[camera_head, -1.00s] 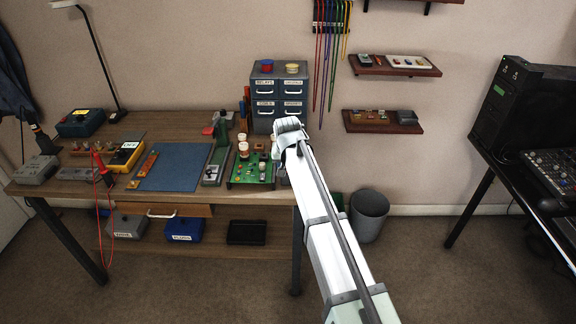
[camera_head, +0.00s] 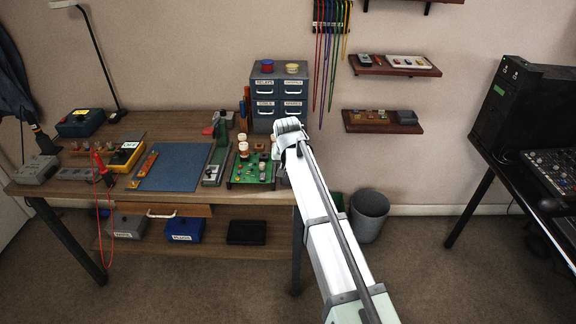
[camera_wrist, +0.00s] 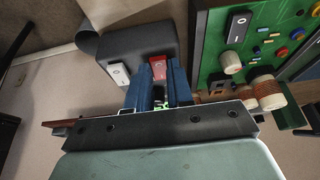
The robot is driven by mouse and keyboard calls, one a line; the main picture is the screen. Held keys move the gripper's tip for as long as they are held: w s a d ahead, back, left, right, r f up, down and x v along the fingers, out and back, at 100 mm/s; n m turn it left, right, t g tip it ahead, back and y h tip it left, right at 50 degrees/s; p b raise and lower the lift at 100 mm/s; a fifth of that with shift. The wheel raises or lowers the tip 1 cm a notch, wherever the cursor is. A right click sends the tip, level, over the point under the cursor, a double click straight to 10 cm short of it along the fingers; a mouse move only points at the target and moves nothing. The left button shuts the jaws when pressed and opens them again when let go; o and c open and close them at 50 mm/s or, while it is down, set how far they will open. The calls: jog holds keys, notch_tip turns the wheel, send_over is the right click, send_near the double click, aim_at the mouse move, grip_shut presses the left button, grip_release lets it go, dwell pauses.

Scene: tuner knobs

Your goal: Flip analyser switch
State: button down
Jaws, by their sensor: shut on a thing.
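A dark grey box (camera_wrist: 122,45) fills the upper middle of the wrist view. It carries a white rocker switch (camera_wrist: 118,74) and a red rocker switch (camera_wrist: 158,67). My gripper (camera_wrist: 160,84) has its two blue fingers on either side of the red switch, shut on it; their tips hide part of it. The white switch is just left of the fingers, apart from them. Which box is the analyser is not readable. In the head view the box shows only as a small grey patch (camera_head: 282,175) beside my arm, and my fingers are hidden.

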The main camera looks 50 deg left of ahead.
jog(key=shift+w+a+r+g+h, duration=0.1)
jog(key=shift+w+a+g+h, duration=0.3)
jog(key=shift+g+h, duration=0.6)
jog(key=shift+s, duration=0.1)
jog(key=c, duration=1)
grip_release()
notch_tip(320, 180, up, 14)
jog(key=d, duration=0.1)
jog(key=shift+s, duration=0.45)
